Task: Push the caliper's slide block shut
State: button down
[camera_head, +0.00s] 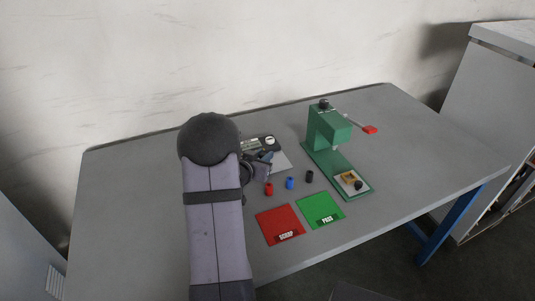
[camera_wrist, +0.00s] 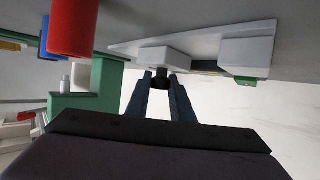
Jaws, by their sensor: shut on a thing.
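The caliper's light base plate (camera_head: 282,162) lies on the table just beyond my gripper, partly hidden by my arm in the head view. In the wrist view, a pale block (camera_wrist: 163,58), seemingly the slide block, stands on the plate in front of my fingertips. A second pale block (camera_wrist: 246,56) with a green piece under it stands to the right, with a gap between the two. My gripper (camera_wrist: 160,84) is shut on a small black knob (camera_wrist: 160,81) at the first block. The head view also shows my gripper (camera_head: 266,157) low at the caliper.
Red (camera_head: 269,188), blue (camera_head: 290,183) and black (camera_head: 309,177) cylinders stand near my gripper. Red SCRAP (camera_head: 279,222) and green PASS (camera_head: 320,208) mats lie in front. A green press (camera_head: 328,130) with a red-tipped lever stands right. The table's left is clear.

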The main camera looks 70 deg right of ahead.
jog(key=w+a+p, duration=0.1)
jog(key=w+a, duration=0.2)
jog(key=shift+w+a+r, duration=0.1)
jog(key=shift+w+a, duration=0.25)
jog(key=shift+w, duration=0.05)
jog(key=shift+w+a, duration=0.2)
jog(key=c, duration=1.5)
grip_release()
jog(key=shift+w+a, duration=0.1)
jog(key=shift+c, duration=0.2)
jog(key=shift+v, duration=3.6)
